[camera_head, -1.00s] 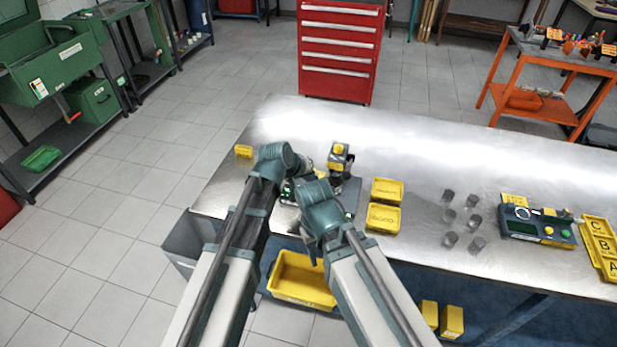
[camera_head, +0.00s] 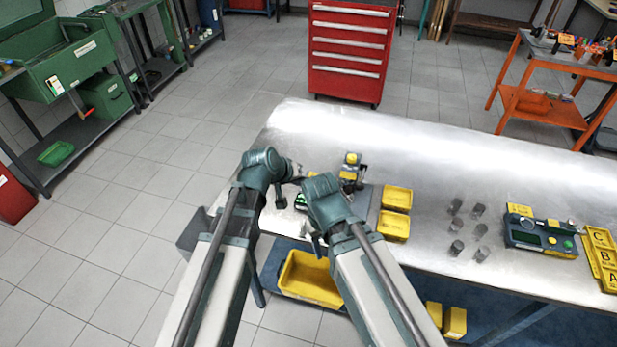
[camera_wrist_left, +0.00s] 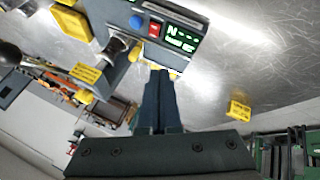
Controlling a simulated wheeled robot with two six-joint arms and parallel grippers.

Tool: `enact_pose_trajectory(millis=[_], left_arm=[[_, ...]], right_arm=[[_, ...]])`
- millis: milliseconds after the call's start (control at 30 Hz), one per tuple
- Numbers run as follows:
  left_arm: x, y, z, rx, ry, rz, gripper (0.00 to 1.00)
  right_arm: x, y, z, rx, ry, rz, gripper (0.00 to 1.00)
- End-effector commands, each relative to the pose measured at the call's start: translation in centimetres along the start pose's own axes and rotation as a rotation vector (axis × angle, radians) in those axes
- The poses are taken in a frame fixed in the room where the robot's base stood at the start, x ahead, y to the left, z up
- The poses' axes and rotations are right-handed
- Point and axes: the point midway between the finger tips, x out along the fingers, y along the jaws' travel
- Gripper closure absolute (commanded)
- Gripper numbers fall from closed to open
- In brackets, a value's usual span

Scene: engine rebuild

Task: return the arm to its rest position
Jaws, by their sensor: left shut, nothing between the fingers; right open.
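My left arm (camera_head: 228,250) comes up from the lower left. Its gripper (camera_head: 281,197) is small and partly covered by the wrist in the head view. In the left wrist view the left gripper (camera_wrist_left: 160,76) has its two dark fingers together with nothing between them, and their tips appear just below the edge of a grey device (camera_wrist_left: 180,25) with a lit display. My right arm (camera_head: 372,280) reaches up beside the left, and its wrist is close to the left wrist. The right gripper (camera_head: 318,246) points down near the bench's front edge, open; its fingers are mostly hidden.
The metal bench (camera_head: 420,150) holds a yellow-topped fixture (camera_head: 351,170), two yellow trays (camera_head: 394,225), several grey cylinders (camera_head: 456,248), a gauge device (camera_head: 540,236) and a lettered yellow tray (camera_head: 602,262). A yellow bin (camera_head: 311,279) is below the front edge. The bench's back is clear.

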Motion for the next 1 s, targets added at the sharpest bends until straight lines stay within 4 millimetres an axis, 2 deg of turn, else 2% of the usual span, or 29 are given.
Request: enact_pose_trajectory(millis=[33, 200, 667, 767, 900, 1000], left_arm=[[-1.2, 0.2, -0.1, -0.001, 0.0, 0.0, 1.0], [-2.3, 0.1, -0.1, 0.0, 0.001, 0.0, 1.0], [-2.6, 0.0, 0.2, 0.004, -0.004, -0.003, 1.0], [-2.6, -0.2, 2.6, 0.055, -0.07, -0.044, 1.0], [-3.7, -1.7, 9.3, 0.202, -0.272, -0.189, 1.0], [-5.3, -3.2, 13.3, 0.291, -0.411, -0.305, 1.0]], right_arm=[[-1.0, 0.1, 0.1, 0.0, 0.0, 0.0, 0.5], [-1.9, 0.2, 0.1, -0.001, 0.0, 0.0, 0.5], [-2.0, 0.2, 0.1, -0.001, 0.0, 0.0, 0.5], [-1.9, 0.2, 0.1, -0.001, 0.0, 0.0, 0.5], [-1.6, 0.2, 0.1, -0.001, 0.0, 0.0, 0.5], [-1.4, 0.1, 0.1, 0.0, 0.0, 0.0, 0.5]])
